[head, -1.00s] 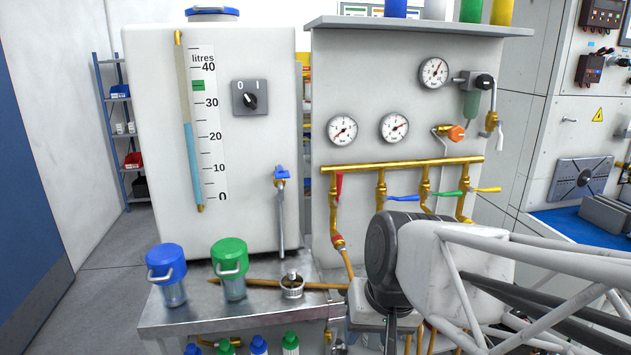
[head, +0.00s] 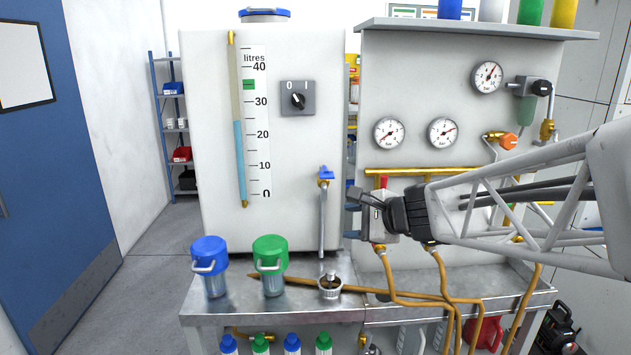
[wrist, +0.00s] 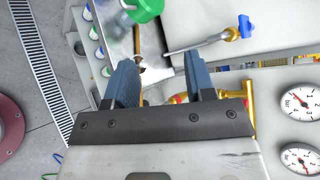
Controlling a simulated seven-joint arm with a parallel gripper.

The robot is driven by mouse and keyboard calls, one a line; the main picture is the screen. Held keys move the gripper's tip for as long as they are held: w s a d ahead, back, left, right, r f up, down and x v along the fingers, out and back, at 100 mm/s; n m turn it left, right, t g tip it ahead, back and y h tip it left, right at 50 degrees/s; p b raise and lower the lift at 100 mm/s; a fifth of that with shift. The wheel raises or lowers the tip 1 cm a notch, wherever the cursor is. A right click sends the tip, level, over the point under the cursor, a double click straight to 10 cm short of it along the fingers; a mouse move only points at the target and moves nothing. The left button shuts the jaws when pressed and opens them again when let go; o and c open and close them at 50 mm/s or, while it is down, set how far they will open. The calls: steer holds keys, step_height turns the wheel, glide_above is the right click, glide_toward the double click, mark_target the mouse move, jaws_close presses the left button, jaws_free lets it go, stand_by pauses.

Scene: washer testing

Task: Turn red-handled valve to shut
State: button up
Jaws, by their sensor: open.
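The red-handled valve sits at the left end of the brass manifold pipe (head: 425,171) on the grey panel. Only the top of its red handle (head: 384,182) shows in the head view, and my gripper hides the rest. In the wrist view a bit of red (wrist: 178,98) shows between my fingers, close to the right one. My gripper (head: 352,207) is in front of this valve, with its fingers pointing left. In the wrist view the two blue-grey fingers (wrist: 160,75) are apart, with nothing held between them. I cannot tell whether a finger touches the handle.
The white tank's blue-handled tap (head: 326,174) is just left of my gripper. Blue-lidded (head: 210,265) and green-lidded (head: 270,265) jars and a small metal cup (head: 330,285) stand on the steel bench below. My arm covers most of the other valves. Gauges (head: 443,132) are above.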

steer(key=w+d+m+t, duration=0.5)
steer(key=w+m, duration=0.3)
steer(key=w, duration=0.3)
steer(key=m+t+h, duration=0.3)
steer(key=m+h, duration=0.2)
steer(key=m, duration=0.4)
glide_toward(385, 186)
steer(key=a+x, duration=0.1)
steer(key=x, duration=0.4)
steer(key=shift+d+f+m+t+h, duration=0.1)
steer(key=shift+d+m+t+h, duration=0.2)
steer(key=shift+d+m, duration=0.35)
steer(key=shift+a, duration=0.15)
steer(key=shift+w, duration=0.2)
steer(key=shift+w+a, duration=0.25)
steer(key=shift+w, duration=1)
steer(key=shift+w+a, duration=0.3)
steer(key=shift+w, duration=0.9)
steer(key=shift+w+a, duration=0.25)
steer(key=shift+w, duration=1)
jaws_close()
